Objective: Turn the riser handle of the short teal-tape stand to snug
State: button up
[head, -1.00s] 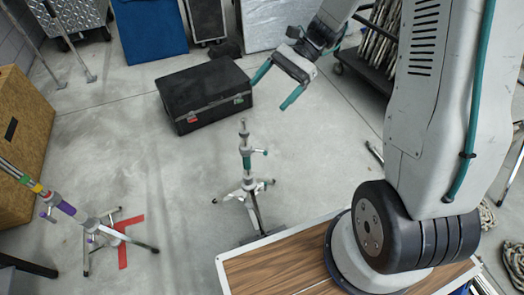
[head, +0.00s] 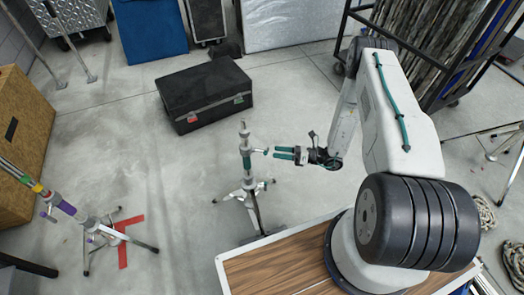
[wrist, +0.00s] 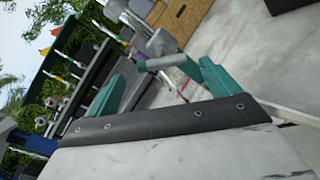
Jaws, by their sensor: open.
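The short teal-tape stand (head: 247,162) stands upright on spread legs on the floor at picture centre. Its riser handle (head: 260,151) sticks out to the right of the column. My gripper (head: 277,153) is open just right of the handle, fingers pointing left at it. In the wrist view the grey handle (wrist: 166,62) shows ahead of and between the teal fingers of my gripper (wrist: 156,68), at their tips. I cannot tell whether either finger touches it.
A taller stand with coloured tape (head: 65,207) stands on a red floor mark (head: 124,250) at left. A black case (head: 206,93) lies behind the teal-tape stand. My wooden deck is in front. The floor between the stands is clear.

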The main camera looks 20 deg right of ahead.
aim_at(262, 151)
jog(key=x, duration=0.7)
jog(key=shift+w+a+f, duration=0.1)
jog(key=shift+a+f, duration=0.15)
jog(key=shift+a, duration=0.1)
jog(key=c, duration=1)
